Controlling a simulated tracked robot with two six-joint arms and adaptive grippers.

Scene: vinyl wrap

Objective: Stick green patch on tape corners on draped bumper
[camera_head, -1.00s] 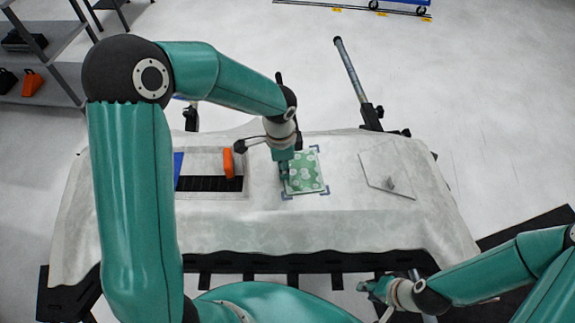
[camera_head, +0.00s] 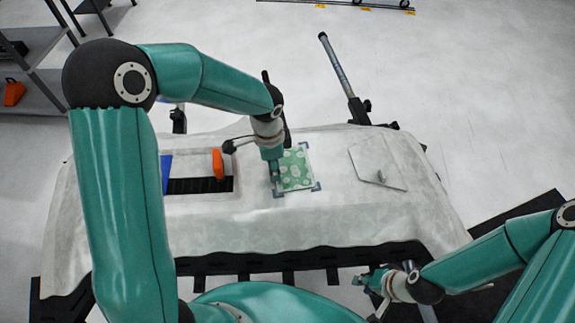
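The green patch (camera_head: 297,170) with pale spots lies on the white draped bumper (camera_head: 270,220), near its middle. Blue tape corners (camera_head: 317,187) show around it; the upper left one is hidden by my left gripper. My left gripper (camera_head: 277,186) points down at the patch's left edge. Its fingers are small and partly hidden, so I cannot tell whether they are open or touching the patch. My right gripper (camera_head: 362,282) is low at the front, in front of the bumper and away from the patch. Its fingers are too small to read clearly.
A tray (camera_head: 200,198) on the left of the bumper holds an orange tool (camera_head: 218,163), a blue piece (camera_head: 166,172) and a black strip. A pale square plate with a small knob (camera_head: 378,168) lies to the right. Bare cloth separates it from the patch.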

